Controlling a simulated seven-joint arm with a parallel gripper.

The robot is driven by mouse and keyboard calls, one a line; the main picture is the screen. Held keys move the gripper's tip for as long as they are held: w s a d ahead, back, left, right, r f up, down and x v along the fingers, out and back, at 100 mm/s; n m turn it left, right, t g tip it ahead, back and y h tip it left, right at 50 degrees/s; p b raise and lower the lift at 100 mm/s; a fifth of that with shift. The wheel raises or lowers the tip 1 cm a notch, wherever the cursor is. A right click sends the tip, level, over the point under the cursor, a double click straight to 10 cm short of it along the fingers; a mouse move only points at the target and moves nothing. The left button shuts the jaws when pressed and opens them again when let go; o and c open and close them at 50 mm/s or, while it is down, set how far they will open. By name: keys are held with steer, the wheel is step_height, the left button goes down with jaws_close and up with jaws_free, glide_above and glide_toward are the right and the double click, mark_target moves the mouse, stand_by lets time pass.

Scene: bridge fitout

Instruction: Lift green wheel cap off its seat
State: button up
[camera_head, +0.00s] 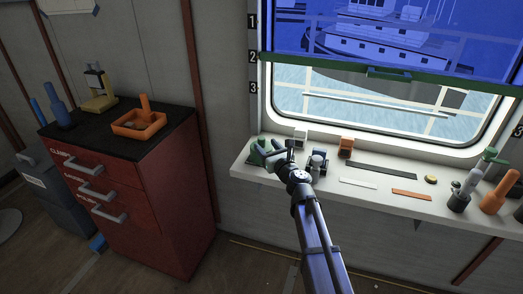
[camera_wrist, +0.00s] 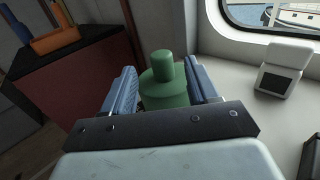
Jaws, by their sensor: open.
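The green wheel cap (camera_wrist: 165,84) is a round green body with a narrower knob on top. In the wrist view it stands between the two blue fingers of my gripper (camera_wrist: 163,88). The fingers are open, one on each side of the cap, and I cannot tell whether they touch it. In the head view the cap (camera_head: 257,152) shows at the left end of the white sill, partly hidden by my gripper (camera_head: 272,153). The seat under the cap is hidden.
A small white device (camera_wrist: 285,70) stands on the sill to the right. An orange block (camera_head: 346,146), flat strips and several bottles are further right along the white sill (camera_head: 330,183). A red drawer cabinet (camera_head: 163,200) with an orange tray (camera_head: 139,126) stands left, across a gap.

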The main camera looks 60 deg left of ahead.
mark_target(263, 142)
steer(key=shift+w+a+f, duration=0.1)
steer(key=shift+a, duration=2.55)
steer(key=shift+d, duration=0.1)
steer(key=c, duration=1)
